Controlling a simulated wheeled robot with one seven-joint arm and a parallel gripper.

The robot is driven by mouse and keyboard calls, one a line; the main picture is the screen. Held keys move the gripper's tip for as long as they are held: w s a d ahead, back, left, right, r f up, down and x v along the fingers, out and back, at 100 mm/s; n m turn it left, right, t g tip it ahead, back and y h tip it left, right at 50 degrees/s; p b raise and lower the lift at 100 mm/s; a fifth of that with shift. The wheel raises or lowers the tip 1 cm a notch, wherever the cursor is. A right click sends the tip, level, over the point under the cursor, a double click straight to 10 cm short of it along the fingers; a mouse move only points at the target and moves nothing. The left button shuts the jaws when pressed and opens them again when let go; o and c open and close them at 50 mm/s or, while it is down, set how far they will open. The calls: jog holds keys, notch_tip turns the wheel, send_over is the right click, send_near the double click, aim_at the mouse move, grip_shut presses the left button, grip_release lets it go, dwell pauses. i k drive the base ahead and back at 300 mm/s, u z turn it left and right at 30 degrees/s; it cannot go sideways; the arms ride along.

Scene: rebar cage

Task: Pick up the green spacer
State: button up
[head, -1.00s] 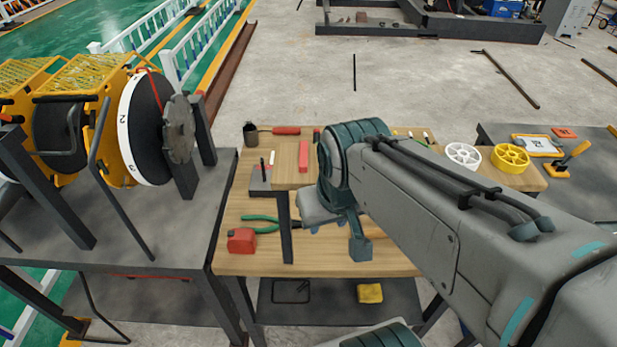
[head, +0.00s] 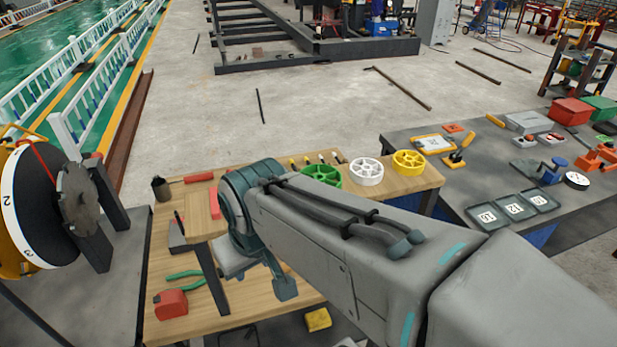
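The green spacer (head: 322,175) is a spoked wheel lying on the raised shelf at the back of the wooden workbench (head: 260,298). It stands left of a white spacer (head: 366,171) and a yellow spacer (head: 408,162) of the same kind. My arm crosses in front of the bench and covers part of the view just below the green spacer. My gripper (head: 268,278) hangs over the bench, left of and nearer than the green spacer. Its fingers are mostly hidden behind my wrist, so I cannot tell whether they are open.
Green-handled pliers (head: 186,276), a red tape measure (head: 171,304) and a dark metal bracket (head: 203,260) occupy the bench's left side. Several markers stand behind the green spacer. A grey table (head: 450,197) with tools and numbered trays is at right. A reel (head: 45,205) stands at left.

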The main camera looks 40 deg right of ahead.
aim_at(332, 172)
jog(key=z, duration=1.35)
jog(key=k, duration=0.75)
jog(key=u, duration=0.7)
jog(key=i, duration=0.5)
